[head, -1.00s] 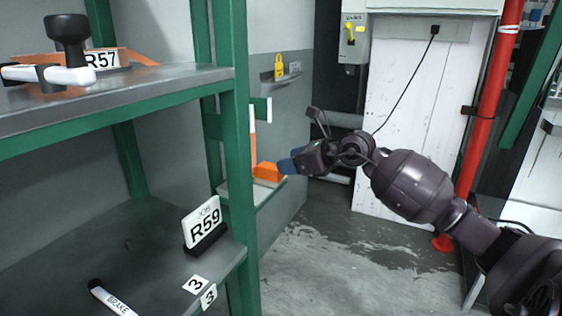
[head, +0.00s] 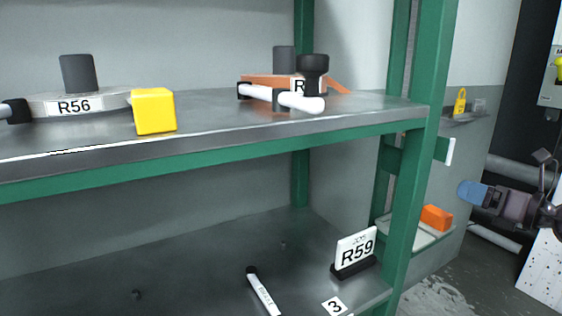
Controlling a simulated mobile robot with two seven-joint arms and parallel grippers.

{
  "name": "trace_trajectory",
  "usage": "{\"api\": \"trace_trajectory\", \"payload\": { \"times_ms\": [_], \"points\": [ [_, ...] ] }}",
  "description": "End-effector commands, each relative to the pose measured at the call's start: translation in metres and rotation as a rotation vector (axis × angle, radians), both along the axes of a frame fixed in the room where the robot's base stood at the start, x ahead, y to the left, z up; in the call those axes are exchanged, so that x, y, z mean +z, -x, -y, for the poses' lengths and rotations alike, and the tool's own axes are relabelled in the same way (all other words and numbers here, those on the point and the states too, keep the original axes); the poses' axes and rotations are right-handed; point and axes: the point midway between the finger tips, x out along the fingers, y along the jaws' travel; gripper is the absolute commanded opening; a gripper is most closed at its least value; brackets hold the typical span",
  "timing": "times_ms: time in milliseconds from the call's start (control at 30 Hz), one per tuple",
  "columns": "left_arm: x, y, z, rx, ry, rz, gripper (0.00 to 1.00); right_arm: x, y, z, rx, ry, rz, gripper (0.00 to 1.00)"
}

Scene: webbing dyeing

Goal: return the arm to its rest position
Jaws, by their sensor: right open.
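My right gripper (head: 472,193) is at the right edge of the head view, with blue fingertips pointing left. It is open and holds nothing that I can see. It hangs in free air to the right of the green shelf post (head: 424,150), above and right of an orange block (head: 436,217). Most of my right arm is cut off by the picture's right edge. My left gripper is not in view.
A green-framed metal shelf (head: 330,125) fills the left and middle.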

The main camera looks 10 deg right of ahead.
Motion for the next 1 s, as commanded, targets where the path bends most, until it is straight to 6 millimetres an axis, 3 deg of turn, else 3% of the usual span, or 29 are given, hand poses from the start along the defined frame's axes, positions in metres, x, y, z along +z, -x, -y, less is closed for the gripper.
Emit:
{"api": "trace_trajectory", "payload": {
  "times_ms": [133, 233, 367, 467, 667, 800, 1000],
  "points": [
    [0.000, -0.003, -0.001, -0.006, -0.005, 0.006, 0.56, -0.008, 0.006, -0.013, 0.007, -0.382, -0.004, 0.68],
    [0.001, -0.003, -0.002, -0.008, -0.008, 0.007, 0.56, -0.027, 0.013, -0.015, -0.020, -0.653, -0.043, 0.68],
    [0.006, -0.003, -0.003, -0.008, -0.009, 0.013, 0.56, -0.069, 0.027, -0.014, -0.098, -1.008, -0.130, 0.68],
    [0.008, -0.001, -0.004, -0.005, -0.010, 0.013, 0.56, -0.113, 0.042, -0.014, -0.192, -1.282, -0.221, 0.68],
    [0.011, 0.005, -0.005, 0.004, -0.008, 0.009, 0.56, -0.218, 0.095, -0.036, -0.444, -1.792, -0.444, 0.68],
    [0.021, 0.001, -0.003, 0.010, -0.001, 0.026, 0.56, -0.281, 0.144, -0.069, -0.622, -2.069, -0.599, 0.68],
    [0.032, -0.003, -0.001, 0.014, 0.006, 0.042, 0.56, -0.343, 0.223, -0.134, -0.835, -2.391, -0.790, 0.68]
  ]
}}
